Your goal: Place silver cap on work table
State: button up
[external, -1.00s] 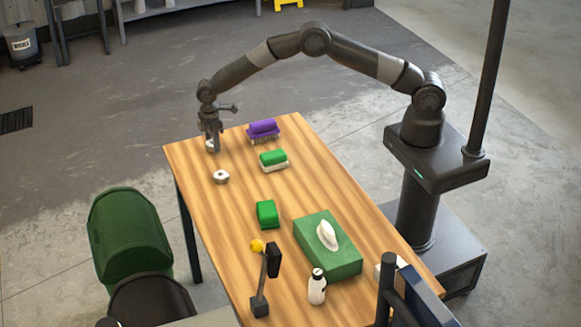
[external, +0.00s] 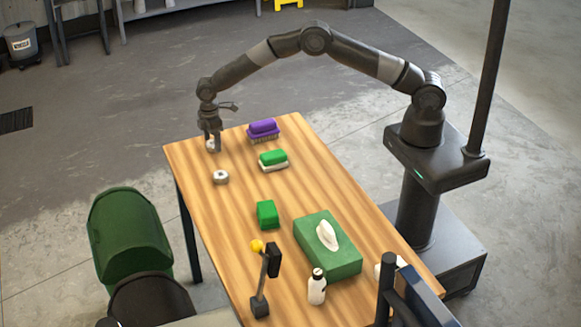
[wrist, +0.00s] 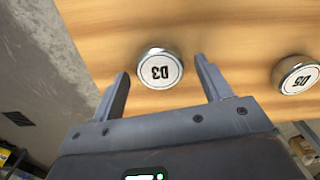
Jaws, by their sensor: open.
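A silver-rimmed cap with a white top marked D3 (wrist: 160,69) rests on the wooden work table (external: 245,205) near its far left corner. My gripper (external: 213,148) points down at it, open. In the wrist view the cap lies between the two fingertips (wrist: 161,70), with a gap on each side. It is partly hidden by the fingers in the external view (external: 209,145). A second silver cap, marked D5 (wrist: 295,75), sits apart on the table, nearer the external camera (external: 220,177).
A purple brush (external: 263,130) and a green-topped brush (external: 273,159) lie right of my gripper. A green block (external: 267,214), green tissue box (external: 335,260), white bottle (external: 317,289) and small black stand (external: 260,303) occupy the near end. The left table edge is close.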

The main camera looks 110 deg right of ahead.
aim_at(213, 143)
notch_tip(213, 143, up, 11)
jog(key=s+a+r+t, duration=0.1)
jog(key=s+a+r, duration=0.3)
jog(key=a+r, duration=0.35)
jog(key=s+a+r+t+h, duration=0.1)
jog(key=s+a+r, duration=0.45)
jog(key=r, duration=0.25)
jog(key=s+a+r, duration=0.4)
jog(key=a+r, duration=0.3)
jog(key=r, duration=0.1)
jog(key=s+a+r+m+t, duration=0.1)
jog(key=s+a+r, duration=0.1)
jog(key=s+a, duration=0.35)
jog(key=s+a+r+t, duration=0.1)
jog(key=s+a+r, duration=0.1)
jog(key=s, duration=0.6)
jog(key=s+a+f, duration=0.2)
jog(key=s, duration=0.5)
jog(key=s+a+f+t+y, duration=0.1)
jog(key=s+a+f, duration=0.2)
jog(key=s, duration=0.5)
jog(key=shift+a+m+t, duration=0.25)
jog(key=shift+m+t, duration=0.05)
jog(key=shift+m, duration=0.1)
jog(key=shift+o, duration=0.6)
